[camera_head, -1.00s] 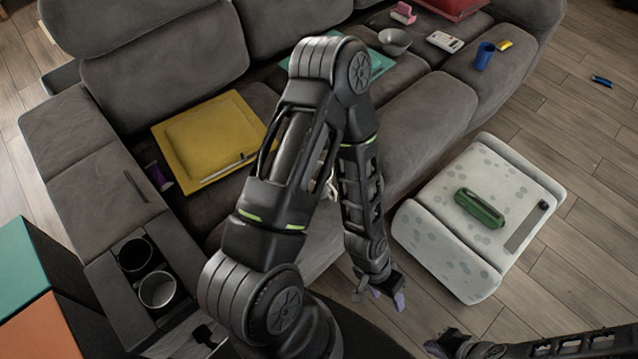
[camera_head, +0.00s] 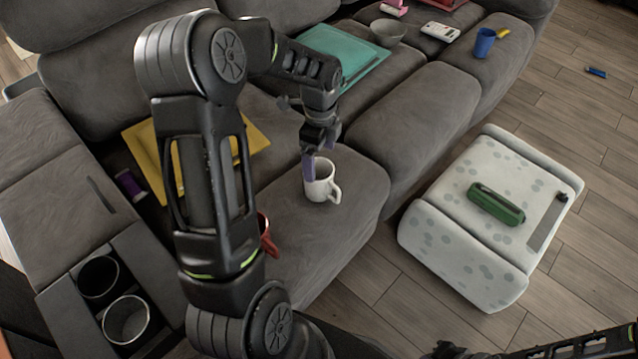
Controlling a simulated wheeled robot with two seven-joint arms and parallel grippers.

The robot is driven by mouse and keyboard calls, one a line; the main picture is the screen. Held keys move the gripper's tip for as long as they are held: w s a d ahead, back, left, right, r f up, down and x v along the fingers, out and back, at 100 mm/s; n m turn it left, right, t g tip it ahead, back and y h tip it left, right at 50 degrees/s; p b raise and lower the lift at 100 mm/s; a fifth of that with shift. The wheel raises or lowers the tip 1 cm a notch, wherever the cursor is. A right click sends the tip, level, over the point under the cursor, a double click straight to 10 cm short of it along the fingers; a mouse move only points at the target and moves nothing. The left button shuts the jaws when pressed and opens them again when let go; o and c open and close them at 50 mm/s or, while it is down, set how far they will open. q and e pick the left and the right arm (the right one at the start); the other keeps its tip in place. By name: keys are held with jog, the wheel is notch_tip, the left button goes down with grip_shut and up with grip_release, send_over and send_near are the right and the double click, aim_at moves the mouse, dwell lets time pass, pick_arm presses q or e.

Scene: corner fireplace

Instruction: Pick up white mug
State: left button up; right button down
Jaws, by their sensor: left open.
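A white mug (camera_head: 322,186) stands upright on the front part of the grey sofa seat, its handle toward the right. My left gripper (camera_head: 309,165) is open and points down at the mug's left rim. One purple fingertip shows at the rim and overlaps the mug's opening; I cannot tell whether it touches. My right arm shows only partly at the bottom right, and its fingertips are not clearly visible.
A red mug (camera_head: 265,236) is partly hidden behind my left arm. A yellow mat (camera_head: 143,150) and a teal mat (camera_head: 357,55) lie on the sofa. A grey bowl (camera_head: 387,32) and a blue cup (camera_head: 484,43) stand farther back. A speckled ottoman (camera_head: 450,243) bears a green object (camera_head: 496,203).

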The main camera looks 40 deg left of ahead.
aim_at(320, 176)
pick_arm(q)
jog(key=shift+f, duration=1.3)
jog(key=shift+f+b, duration=0.1)
jog(key=shift+b, duration=0.2)
jog(key=f, duration=0.2)
jog(key=f+b, duration=0.1)
jog(key=f, duration=0.2)
jog(key=shift+s+d, duration=0.1)
jog(key=shift+d, duration=0.1)
jog(key=shift+c, duration=0.3)
jog(key=c, duration=1.8)
jog(key=shift+o, duration=0.2)
jog(key=shift+r, duration=0.15)
notch_tip(320, 176, up, 10)
jog(key=p, duration=0.2)
